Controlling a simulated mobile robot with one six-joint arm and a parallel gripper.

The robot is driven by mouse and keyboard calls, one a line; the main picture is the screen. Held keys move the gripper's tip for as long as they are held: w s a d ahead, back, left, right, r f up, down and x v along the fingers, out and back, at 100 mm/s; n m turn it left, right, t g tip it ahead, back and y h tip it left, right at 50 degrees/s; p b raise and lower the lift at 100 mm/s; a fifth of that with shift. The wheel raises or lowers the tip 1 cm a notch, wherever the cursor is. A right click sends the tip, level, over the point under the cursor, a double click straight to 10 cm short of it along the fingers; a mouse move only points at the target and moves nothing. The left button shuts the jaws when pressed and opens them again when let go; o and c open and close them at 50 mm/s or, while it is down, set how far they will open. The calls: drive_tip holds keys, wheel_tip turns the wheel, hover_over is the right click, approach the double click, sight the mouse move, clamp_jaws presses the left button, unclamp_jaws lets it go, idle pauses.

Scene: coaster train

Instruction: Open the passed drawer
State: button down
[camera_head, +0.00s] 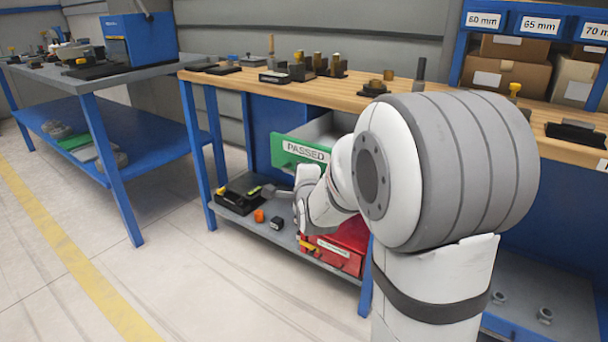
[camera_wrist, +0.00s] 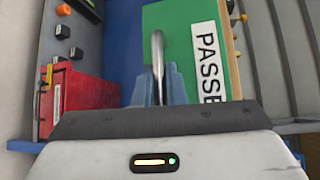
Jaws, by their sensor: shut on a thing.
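The passed drawer (camera_head: 301,151) has a green front with a white PASSED label and hangs under the wooden bench top. It stands pulled out, with its grey inside showing behind the front. In the wrist view the green front (camera_wrist: 185,35) fills the upper middle, turned on its side. A silver bar handle (camera_wrist: 158,48) runs out from it between the fingers. My gripper (camera_wrist: 160,78) is shut on this handle. In the head view my arm covers the drawer's right part and the handle.
Below the drawer, a red bin (camera_head: 343,250) stands on the lower shelf beside a black tray (camera_head: 236,200) and small orange and black parts. The wooden bench top (camera_head: 330,97) above carries several fixtures. The floor in front is clear.

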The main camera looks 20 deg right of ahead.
drive_tip(key=shift+w+a+r, duration=0.1)
drive_tip(key=shift+w+a, duration=0.05)
drive_tip(key=c, duration=1.8)
unclamp_jaws()
drive_tip(key=shift+w, duration=0.15)
drive_tip(key=shift+o, duration=0.2)
drive_tip(key=shift+s, duration=0.3)
drive_tip(key=s+r+p, duration=0.1)
drive_tip(key=s+p, duration=0.1)
drive_tip(key=s, duration=0.5)
drive_tip(key=shift+a, duration=0.3)
drive_tip(key=shift+s, duration=0.1)
